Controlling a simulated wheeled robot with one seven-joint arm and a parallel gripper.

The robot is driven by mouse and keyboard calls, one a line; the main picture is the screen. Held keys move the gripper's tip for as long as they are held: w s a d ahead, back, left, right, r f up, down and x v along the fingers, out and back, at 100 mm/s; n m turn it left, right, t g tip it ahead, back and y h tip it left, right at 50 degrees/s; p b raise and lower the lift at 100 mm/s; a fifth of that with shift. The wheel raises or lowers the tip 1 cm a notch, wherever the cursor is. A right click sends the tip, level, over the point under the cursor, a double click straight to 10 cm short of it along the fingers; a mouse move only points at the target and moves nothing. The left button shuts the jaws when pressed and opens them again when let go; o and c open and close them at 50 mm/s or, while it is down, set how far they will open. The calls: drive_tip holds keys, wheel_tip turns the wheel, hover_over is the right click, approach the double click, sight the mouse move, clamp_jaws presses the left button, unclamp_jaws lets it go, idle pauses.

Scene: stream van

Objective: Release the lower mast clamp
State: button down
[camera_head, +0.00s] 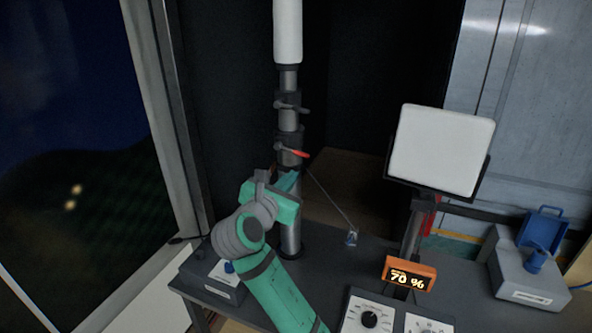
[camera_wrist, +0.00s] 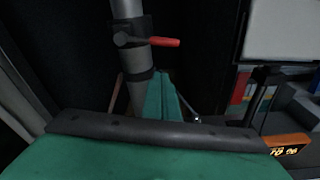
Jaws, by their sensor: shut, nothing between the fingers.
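The mast (camera_head: 289,80) stands upright at the back of the bench, with a white upper tube. Its lower clamp (camera_head: 287,144) is a dark collar with a red-tipped lever (camera_head: 297,152) pointing right. In the wrist view the red lever (camera_wrist: 163,42) sticks out to the right of the clamp's collar (camera_wrist: 131,32). Another clamp (camera_head: 289,106) with a grey lever is higher on the mast. My gripper (camera_head: 292,178) is shut and empty, just below the red lever and apart from it. Its green fingers (camera_wrist: 162,98) show in front of the mast's lower part in the wrist view.
A white panel (camera_head: 441,149) on a stand is at right, above an orange display (camera_head: 409,274) reading 70 %. A thin cord runs from near the clamp to a small tag (camera_head: 351,237). A grey box with blue parts (camera_head: 529,270) stands far right.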

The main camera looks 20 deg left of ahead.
drive_tip(key=s, duration=0.6)
drive_tip(key=shift+s+a+r, duration=0.15)
drive_tip(key=shift+s+r, duration=0.1)
drive_tip(key=shift+r, duration=0.15)
